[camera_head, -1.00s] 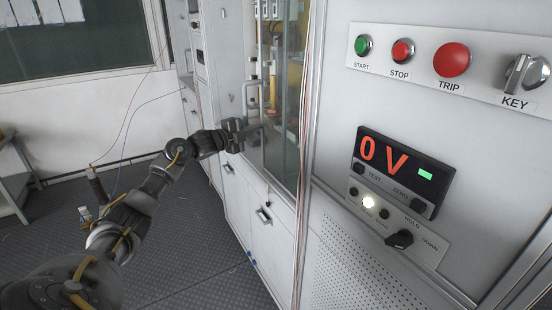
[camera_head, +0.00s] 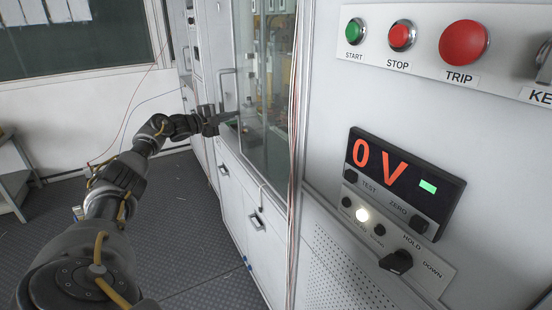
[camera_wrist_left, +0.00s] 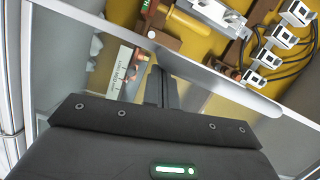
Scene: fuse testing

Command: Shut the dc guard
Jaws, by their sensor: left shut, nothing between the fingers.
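The dc guard appears to be the clear glazed panel (camera_head: 268,110) on the front of the white cabinet in the head view. A pale bar handle (camera_head: 221,88) stands at its left side. My left gripper (camera_head: 231,117) is beside the lower end of this handle; I cannot tell whether it touches. Its fingers are shut and empty, and they also show in the left wrist view (camera_wrist_left: 161,87). There they point toward a pale strip (camera_wrist_left: 195,72) in front of the cabinet's interior. My right gripper is not in view.
Inside the cabinet are a yellow board (camera_wrist_left: 205,45), a brass-coloured cylinder (camera_wrist_left: 190,25) and several white terminals (camera_wrist_left: 283,36) with dark wires. A control panel on the right has a red TRIP button (camera_head: 464,42) and a display (camera_head: 400,178) reading 0 V. The floor (camera_head: 180,220) is clear.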

